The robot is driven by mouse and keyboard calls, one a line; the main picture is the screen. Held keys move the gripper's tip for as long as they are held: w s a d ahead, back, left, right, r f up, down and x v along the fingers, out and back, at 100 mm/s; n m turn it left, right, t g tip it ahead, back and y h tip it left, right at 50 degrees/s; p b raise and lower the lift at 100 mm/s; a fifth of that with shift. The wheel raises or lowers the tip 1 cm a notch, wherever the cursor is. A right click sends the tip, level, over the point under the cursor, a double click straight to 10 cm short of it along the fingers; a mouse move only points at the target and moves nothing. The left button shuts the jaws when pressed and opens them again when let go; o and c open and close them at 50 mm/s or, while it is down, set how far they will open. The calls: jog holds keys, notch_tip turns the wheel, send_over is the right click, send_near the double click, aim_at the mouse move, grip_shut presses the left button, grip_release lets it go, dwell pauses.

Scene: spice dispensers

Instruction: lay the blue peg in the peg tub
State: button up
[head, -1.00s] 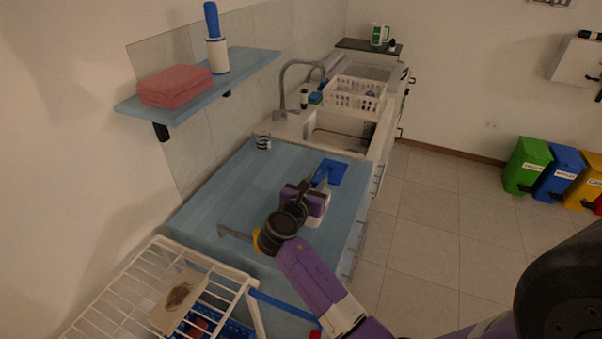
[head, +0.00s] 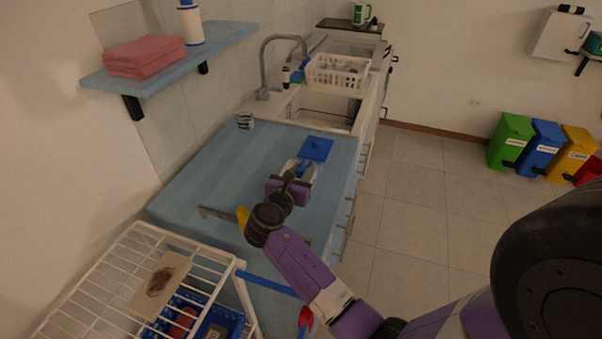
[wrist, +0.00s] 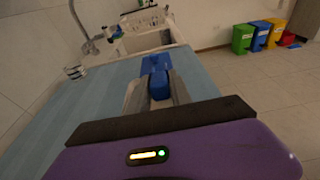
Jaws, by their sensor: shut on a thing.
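My gripper (head: 298,172) is over the blue counter, its fingers pointing away from me. In the wrist view its two grey fingers are shut on a blue block-like thing, which I take for the blue peg (wrist: 159,86). In the head view the fingers and wrist largely hide the peg. Just beyond the fingertips is a flat, square blue thing (head: 316,149), also in the wrist view (wrist: 155,63). I cannot tell whether it is the peg tub, or whether the peg touches it.
A striped cup (head: 245,121) stands at the counter's back left. The sink, with a white basket (head: 338,73), lies beyond the counter. A white wire rack (head: 90,290) with a blue crate (head: 231,318) is at the near left. A shelf (head: 225,38) hangs above. The counter's left part is clear.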

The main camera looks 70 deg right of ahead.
jog(key=o, duration=1.1)
jog(key=shift+c, duration=0.2)
jog(key=b+v, duration=0.1)
jog(key=v, duration=0.6)
jog(key=shift+s+a, duration=0.1)
jog(key=shift+a, duration=0.3)
jog(key=shift+a, duration=0.1)
